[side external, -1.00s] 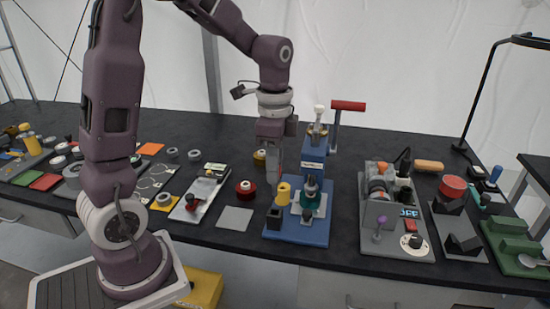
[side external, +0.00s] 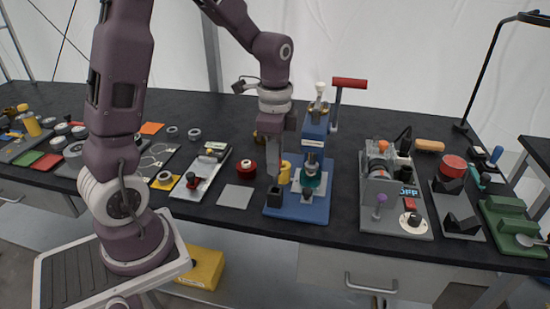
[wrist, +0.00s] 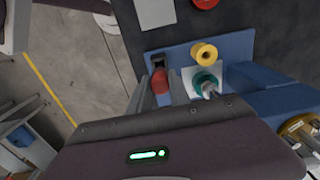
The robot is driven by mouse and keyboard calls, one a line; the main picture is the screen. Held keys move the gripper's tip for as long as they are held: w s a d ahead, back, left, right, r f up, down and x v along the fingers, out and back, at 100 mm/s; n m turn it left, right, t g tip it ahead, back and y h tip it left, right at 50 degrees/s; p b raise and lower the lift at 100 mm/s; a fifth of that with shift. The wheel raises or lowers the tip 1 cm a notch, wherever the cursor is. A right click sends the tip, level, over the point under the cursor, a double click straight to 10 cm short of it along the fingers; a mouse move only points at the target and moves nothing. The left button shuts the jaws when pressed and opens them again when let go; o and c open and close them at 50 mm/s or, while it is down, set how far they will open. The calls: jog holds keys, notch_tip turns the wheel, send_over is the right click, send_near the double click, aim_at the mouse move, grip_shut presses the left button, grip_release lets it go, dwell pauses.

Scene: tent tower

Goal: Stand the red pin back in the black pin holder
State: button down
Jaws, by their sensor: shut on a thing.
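The black pin holder (side external: 274,197) stands on the front left corner of the blue base plate. It also shows in the wrist view (wrist: 157,60), partly covered by the gripper. My gripper (side external: 275,181) points straight down with its fingertips at or just above the holder's top. In the wrist view my gripper (wrist: 163,88) is shut on the red pin (wrist: 160,80), whose red end shows between the fingers. The pin's lower end is hidden, so I cannot tell whether it is inside the holder.
A yellow spool (side external: 285,172) stands close to the right of my fingers. A teal part (side external: 312,180) sits under the blue press (side external: 314,140) with its red handle. A grey square plate (side external: 236,195) lies flat to the left.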

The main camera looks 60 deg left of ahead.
aim_at(275, 186)
jog(key=shift+f, duration=2.65)
jog(key=c, duration=1.1)
grip_release()
notch_tip(275, 186, up, 7)
jog(key=shift+r, duration=0.1)
jog(key=s+d+r+n+t, duration=0.2)
jog(key=s+r+n, duration=0.1)
jog(key=s, duration=0.2)
jog(key=s+d+r+n+t, duration=0.1)
jog(key=s+d+r+n, duration=0.2)
jog(key=s, duration=0.3)
jog(key=s+d+r+n+t, duration=0.2)
jog(key=s+d+r+n, duration=0.1)
jog(key=s+r, duration=0.1)
jog(key=shift+s+d+r+t, duration=0.1)
jog(key=shift+s+r+t, duration=0.05)
jog(key=shift+s, duration=0.3)
jog(key=shift+s+d+r+t, duration=0.1)
jog(key=shift+s+t, duration=0.05)
jog(key=shift+s, duration=0.3)
